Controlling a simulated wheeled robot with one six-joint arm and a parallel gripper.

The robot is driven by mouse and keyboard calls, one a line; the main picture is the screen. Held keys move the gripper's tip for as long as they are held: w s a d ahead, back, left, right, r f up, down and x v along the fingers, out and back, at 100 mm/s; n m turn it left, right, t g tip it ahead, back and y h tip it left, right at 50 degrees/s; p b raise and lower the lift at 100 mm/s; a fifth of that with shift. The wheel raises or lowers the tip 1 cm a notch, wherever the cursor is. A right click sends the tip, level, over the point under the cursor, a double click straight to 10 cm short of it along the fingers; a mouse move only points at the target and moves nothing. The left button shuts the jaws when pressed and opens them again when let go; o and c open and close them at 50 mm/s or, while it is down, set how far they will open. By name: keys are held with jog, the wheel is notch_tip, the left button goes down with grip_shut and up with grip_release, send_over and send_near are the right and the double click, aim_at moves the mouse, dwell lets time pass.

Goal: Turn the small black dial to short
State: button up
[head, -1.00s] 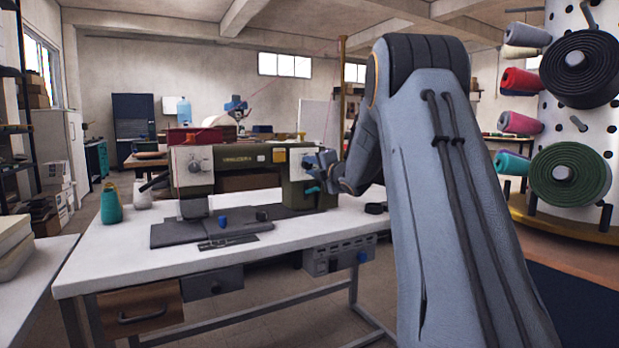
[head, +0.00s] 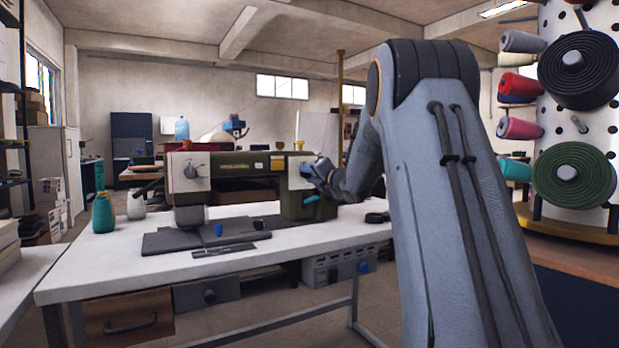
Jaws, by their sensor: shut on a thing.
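The green sewing machine (head: 262,190) stands on the white table. A white plate (head: 298,181) is on the right part of its front. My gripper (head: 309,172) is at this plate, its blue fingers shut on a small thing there. The small black dial is hidden behind the fingers, so its pointer and markings cannot be read.
A teal lever (head: 312,198) sticks out just below my gripper. A dark roll (head: 376,217) lies on the table's right side. A teal bottle (head: 103,212) and a white one (head: 136,206) stand at the left.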

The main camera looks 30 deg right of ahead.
jog(key=shift+f, duration=0.1)
jog(key=o, duration=1)
jog(key=shift+o, duration=0.2)
jog(key=s+p, duration=0.1)
jog(key=s, duration=0.6)
jog(key=shift+s, duration=0.4)
jog(key=shift+d, duration=0.1)
